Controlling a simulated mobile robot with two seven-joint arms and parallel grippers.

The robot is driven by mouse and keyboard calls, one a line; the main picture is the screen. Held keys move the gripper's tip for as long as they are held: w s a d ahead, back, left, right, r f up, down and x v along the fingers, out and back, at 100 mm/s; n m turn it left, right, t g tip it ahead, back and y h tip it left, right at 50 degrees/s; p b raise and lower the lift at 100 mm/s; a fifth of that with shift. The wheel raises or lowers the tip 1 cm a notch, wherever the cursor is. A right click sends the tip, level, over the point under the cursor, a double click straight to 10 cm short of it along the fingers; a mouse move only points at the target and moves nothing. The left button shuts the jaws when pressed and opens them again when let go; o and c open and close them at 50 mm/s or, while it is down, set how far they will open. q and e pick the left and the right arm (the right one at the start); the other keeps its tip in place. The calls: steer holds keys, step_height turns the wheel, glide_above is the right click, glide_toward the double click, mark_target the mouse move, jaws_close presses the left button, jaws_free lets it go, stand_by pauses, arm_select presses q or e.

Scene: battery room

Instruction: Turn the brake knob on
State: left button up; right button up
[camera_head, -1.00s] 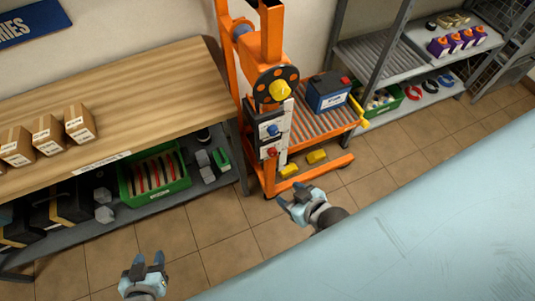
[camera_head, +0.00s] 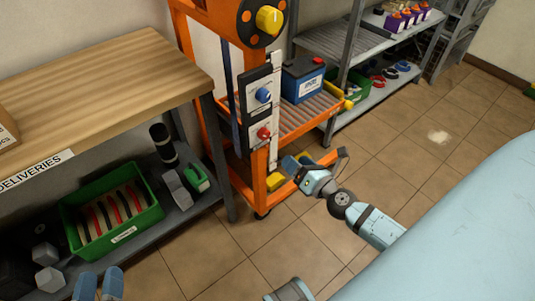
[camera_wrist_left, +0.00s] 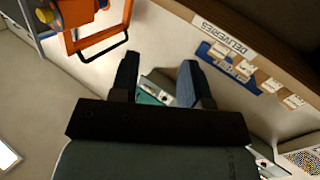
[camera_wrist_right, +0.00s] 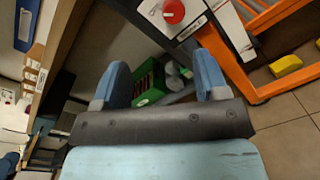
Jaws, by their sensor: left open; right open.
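An orange lift (camera_head: 187,45) carries a control panel with a blue knob (camera_head: 263,95) above a red knob (camera_head: 264,133). A larger yellow knob (camera_head: 269,19) sits on a black disc at its top. The labels are too small to read, so I cannot tell which is the brake knob. The red knob (camera_wrist_right: 173,11) also shows at the top of the right wrist view. My right gripper (camera_head: 297,166) is open and empty, below and right of the red knob, apart from it. My left gripper (camera_head: 98,284) is open and empty at the bottom left.
A wooden-topped bench (camera_head: 110,82) stands left of the lift, with a green crate (camera_head: 125,236) on its lower shelf. A blue battery (camera_head: 304,79) rests on the lift's roller platform. Grey shelving (camera_head: 345,48) stands behind right. Tiled floor (camera_head: 420,130) is clear to the right.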

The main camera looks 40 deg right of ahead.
mark_target(266, 136)
steer(key=w+f+n, duration=0.1)
steer(key=w, duration=0.3)
steer(key=w+f+n+b, duration=0.1)
steer(key=w+n, duration=0.1)
steer(key=w, duration=0.3)
steer(key=w+f+n+b, duration=0.1)
steer(key=w, duration=0.4)
steer(key=shift+w+d+n, duration=0.1)
steer(key=shift+d+n, duration=0.15)
steer(key=shift+n, duration=0.15)
steer(key=shift+w, duration=0.45)
arm_select(q)
steer(key=shift+s+d+f, duration=0.15)
steer(key=shift+s+f, duration=0.05)
steer(key=shift+f, duration=0.85)
arm_select(e)
steer(key=shift+y, duration=0.3)
steer(key=c, duration=0.9)
